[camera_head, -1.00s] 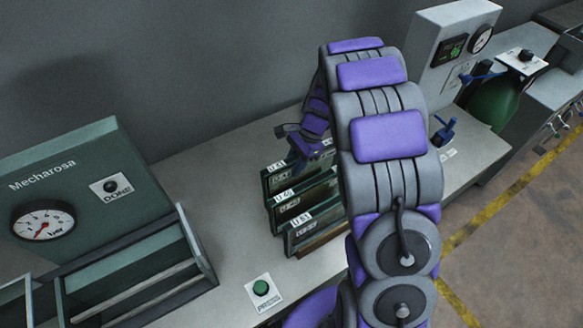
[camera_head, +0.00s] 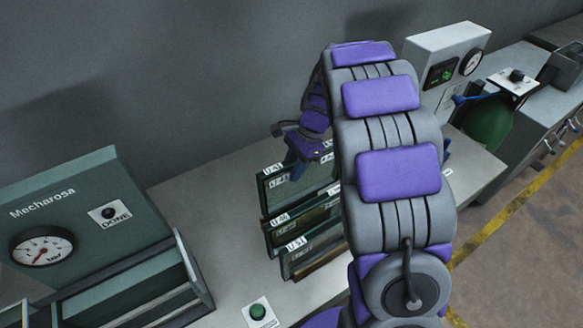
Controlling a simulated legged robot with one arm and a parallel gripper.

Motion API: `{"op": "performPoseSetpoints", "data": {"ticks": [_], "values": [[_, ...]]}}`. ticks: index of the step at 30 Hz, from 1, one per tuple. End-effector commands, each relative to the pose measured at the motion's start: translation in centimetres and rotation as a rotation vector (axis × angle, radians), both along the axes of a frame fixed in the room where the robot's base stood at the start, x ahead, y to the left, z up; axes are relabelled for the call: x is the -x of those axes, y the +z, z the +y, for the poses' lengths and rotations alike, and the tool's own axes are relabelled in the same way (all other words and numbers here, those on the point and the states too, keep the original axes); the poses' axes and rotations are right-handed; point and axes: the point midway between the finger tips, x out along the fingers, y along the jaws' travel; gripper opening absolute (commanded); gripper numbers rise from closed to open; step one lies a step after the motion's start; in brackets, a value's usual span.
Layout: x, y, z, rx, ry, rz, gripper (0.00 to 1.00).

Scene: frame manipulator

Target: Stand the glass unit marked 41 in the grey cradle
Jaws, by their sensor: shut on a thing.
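The glass unit marked 41 (camera_head: 275,192) is a dark-framed pane with a white label at its upper left corner. It stands upright and raised above its neighbours, at the back of a row of similar units. My gripper (camera_head: 298,170) is shut on its top edge. My arm hides the right part of the row. A dark grey open frame with rails (camera_head: 165,290) sits at the lower left before the green machine; I cannot tell whether it is the grey cradle.
Units marked 46 (camera_head: 272,234) and 51 (camera_head: 290,262) stand just in front of the held one. The green machine (camera_head: 80,205) has a gauge and a DONE button (camera_head: 109,213). A green PRESS button (camera_head: 258,311) lies on the bench (camera_head: 215,225). Bare bench separates row and machine.

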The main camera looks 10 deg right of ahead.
Motion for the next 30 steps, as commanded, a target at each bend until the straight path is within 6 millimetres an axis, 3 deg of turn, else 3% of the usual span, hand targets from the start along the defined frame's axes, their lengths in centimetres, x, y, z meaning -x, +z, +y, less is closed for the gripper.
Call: {"op": "performPoseSetpoints", "data": {"ticks": [30], "values": [[-0.1,9.7,0.1,0.001,0.001,-0.004,0.0]]}}
